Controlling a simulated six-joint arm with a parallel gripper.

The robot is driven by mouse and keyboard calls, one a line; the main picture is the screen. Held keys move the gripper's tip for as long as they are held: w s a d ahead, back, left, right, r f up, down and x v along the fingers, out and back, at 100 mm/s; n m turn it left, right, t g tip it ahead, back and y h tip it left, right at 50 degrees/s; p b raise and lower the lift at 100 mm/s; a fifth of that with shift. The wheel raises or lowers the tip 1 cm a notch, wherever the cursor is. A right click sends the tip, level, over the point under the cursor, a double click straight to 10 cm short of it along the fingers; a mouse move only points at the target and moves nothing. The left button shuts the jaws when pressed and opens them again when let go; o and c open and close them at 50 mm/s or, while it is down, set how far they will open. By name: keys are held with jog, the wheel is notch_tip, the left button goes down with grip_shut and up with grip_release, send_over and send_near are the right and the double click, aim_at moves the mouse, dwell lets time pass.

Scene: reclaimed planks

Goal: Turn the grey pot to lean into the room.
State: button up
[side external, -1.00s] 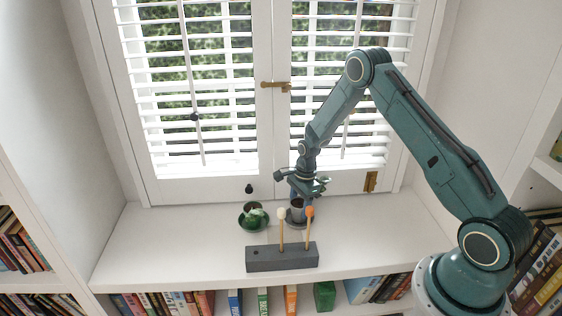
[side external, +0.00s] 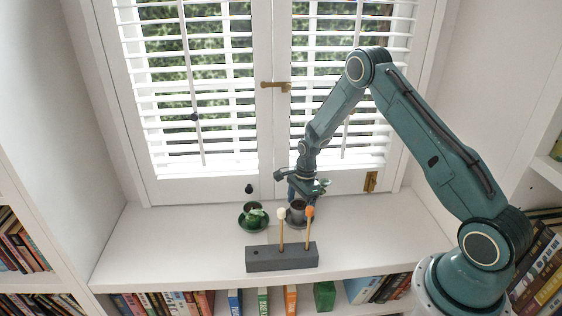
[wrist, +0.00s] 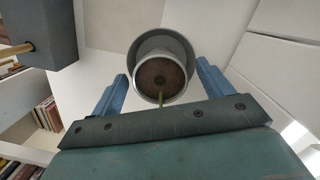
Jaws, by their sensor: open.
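The grey pot (side external: 298,210) stands upright on a grey saucer (side external: 291,222) on the white sill. In the wrist view the grey pot (wrist: 142,78) shows from above, with brown soil and a short green stem (wrist: 161,99) at its rim, pointing towards my gripper's palm. In the side view some green foliage (side external: 325,183) shows beside my gripper, on the window side. My gripper (wrist: 161,71) is open, with one blue finger on each side of the pot and gaps between. In the side view my gripper (side external: 303,196) is just over the pot.
A small green pot on a saucer (side external: 253,229) stands to the left. Window shutters (side external: 205,100) rise behind. The sill (side external: 160,240) is clear at left.

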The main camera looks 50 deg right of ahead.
aim_at(304, 202)
notch_tip(304, 202, up, 13)
jog(key=d, duration=0.1)
jog(key=shift+s+d+r, duration=0.2)
jog(key=shift+s+d, duration=0.05)
dwell(0.3)
